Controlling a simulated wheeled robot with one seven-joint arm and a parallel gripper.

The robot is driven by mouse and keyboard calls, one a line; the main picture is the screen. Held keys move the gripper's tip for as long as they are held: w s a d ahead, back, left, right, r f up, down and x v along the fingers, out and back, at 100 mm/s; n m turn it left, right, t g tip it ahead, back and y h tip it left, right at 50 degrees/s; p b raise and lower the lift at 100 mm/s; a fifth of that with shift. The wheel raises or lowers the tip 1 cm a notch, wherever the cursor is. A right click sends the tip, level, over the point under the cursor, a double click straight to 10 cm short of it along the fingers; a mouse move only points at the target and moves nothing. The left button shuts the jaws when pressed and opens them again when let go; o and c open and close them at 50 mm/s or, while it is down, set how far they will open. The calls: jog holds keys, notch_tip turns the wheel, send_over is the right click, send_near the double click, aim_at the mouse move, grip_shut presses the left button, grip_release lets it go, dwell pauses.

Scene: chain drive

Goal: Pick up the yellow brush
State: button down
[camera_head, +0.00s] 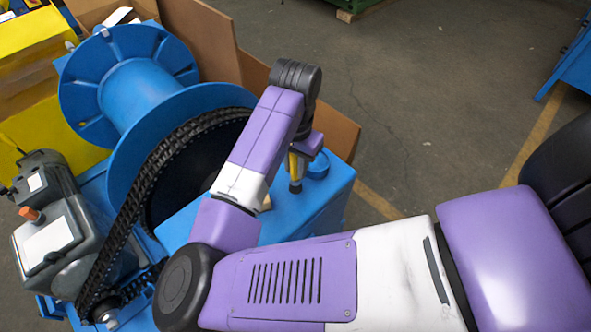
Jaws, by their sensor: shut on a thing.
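The yellow brush (293,167) shows as a narrow yellow piece with a dark lower end, above the blue box surface right of the drum. My gripper (300,157) points down at the end of my purple and white arm and is shut on the brush. The arm's wrist hides most of the fingers and the upper part of the brush. I cannot tell whether the brush's lower end touches the surface.
Open floor (430,110) lies beyond.

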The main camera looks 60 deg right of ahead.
notch_tip(320, 180, up, 18)
dwell(0.3)
dwell(1.6)
